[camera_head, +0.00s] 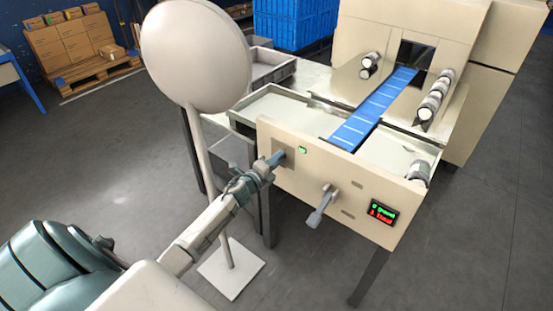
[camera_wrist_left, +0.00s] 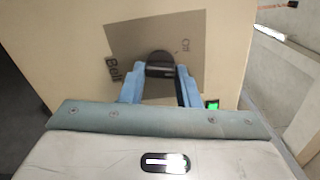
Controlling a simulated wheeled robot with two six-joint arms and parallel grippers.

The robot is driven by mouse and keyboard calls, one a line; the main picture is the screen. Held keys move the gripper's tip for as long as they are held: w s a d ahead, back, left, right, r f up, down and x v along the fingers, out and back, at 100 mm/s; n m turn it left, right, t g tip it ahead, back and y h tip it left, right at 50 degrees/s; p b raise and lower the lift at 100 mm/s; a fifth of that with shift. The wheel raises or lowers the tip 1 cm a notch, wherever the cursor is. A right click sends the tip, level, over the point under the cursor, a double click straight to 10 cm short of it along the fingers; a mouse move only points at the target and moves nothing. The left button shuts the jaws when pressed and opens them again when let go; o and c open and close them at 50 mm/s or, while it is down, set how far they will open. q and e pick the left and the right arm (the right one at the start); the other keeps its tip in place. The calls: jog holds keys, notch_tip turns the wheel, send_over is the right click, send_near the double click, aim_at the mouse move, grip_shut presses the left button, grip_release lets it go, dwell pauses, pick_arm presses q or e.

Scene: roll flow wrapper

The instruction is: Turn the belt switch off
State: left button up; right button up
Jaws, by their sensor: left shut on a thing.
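The belt switch is a black rotary knob (camera_wrist_left: 160,66) on a grey plate (camera_wrist_left: 125,38) lettered "Belt" and "Off", on the cream front panel of the wrapper (camera_head: 345,190). My left gripper (camera_head: 277,158) reaches the upper left of that panel and hides the knob in the head view. In the left wrist view its blue fingers (camera_wrist_left: 159,82) stand on both sides of the knob, shut on it. A green light (camera_head: 302,150) glows just right of the switch; it also shows in the left wrist view (camera_wrist_left: 212,104). My right gripper is out of view.
A grey lever (camera_head: 322,206) and a lit display (camera_head: 382,211) are on the same panel. A blue belt (camera_head: 375,110) runs above. Floor at the lower right is clear.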

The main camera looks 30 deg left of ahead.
pick_arm(q)
jog(key=shift+r+n+p, duration=0.1)
jog(key=shift+n+p, duration=2.15)
jog(key=shift+n, duration=2.05)
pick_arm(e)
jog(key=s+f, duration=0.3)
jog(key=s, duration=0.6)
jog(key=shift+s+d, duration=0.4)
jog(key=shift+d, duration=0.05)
pick_arm(q)
jog(key=o, duration=1)
